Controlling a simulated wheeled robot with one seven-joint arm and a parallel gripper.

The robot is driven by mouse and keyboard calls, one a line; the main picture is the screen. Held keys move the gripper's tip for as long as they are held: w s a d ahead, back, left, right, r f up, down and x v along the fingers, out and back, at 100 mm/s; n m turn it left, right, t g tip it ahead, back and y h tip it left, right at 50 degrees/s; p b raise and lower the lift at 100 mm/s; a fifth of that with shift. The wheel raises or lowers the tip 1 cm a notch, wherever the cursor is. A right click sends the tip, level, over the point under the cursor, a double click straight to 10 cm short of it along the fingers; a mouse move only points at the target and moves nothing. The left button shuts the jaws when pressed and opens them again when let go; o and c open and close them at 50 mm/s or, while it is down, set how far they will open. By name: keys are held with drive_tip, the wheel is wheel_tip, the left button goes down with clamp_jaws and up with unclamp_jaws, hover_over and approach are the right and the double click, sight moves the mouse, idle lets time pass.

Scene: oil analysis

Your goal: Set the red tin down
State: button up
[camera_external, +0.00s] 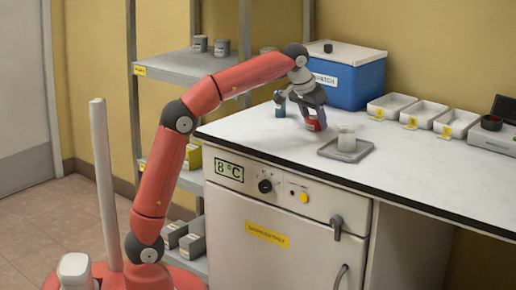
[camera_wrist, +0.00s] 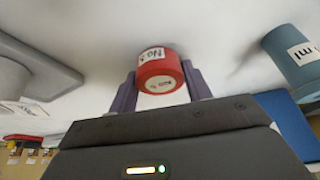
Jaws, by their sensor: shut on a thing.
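The red tin (camera_external: 314,124) is at my gripper (camera_external: 311,115), over the white counter top, between a small blue tin and a grey tray. In the wrist view the red tin (camera_wrist: 160,70) sits between the two purple fingers of my gripper (camera_wrist: 158,88), which are shut on its sides. Its white labels face the camera. The tin's bottom is close to the counter; I cannot tell whether it touches.
The blue tin (camera_external: 279,104) stands left of the red one; it also shows in the wrist view (camera_wrist: 295,55). The grey tray (camera_external: 365,151) holding a pale cup (camera_external: 346,138) lies to the right. A blue box (camera_external: 346,80) and white bins (camera_external: 392,104) stand behind. The front counter is clear.

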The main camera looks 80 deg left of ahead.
drive_tip(key=shift+f, duration=0.2)
drive_tip(key=o, duration=1)
drive_tip(key=shift+s+r, duration=0.1)
drive_tip(key=shift+r, duration=0.45)
drive_tip(key=p+v, duration=0.2)
drive_tip(key=v, duration=0.9)
drive_tip(key=shift+r+p, duration=0.2)
drive_tip(key=shift+p, duration=0.15)
drive_tip(key=shift+d, duration=0.1)
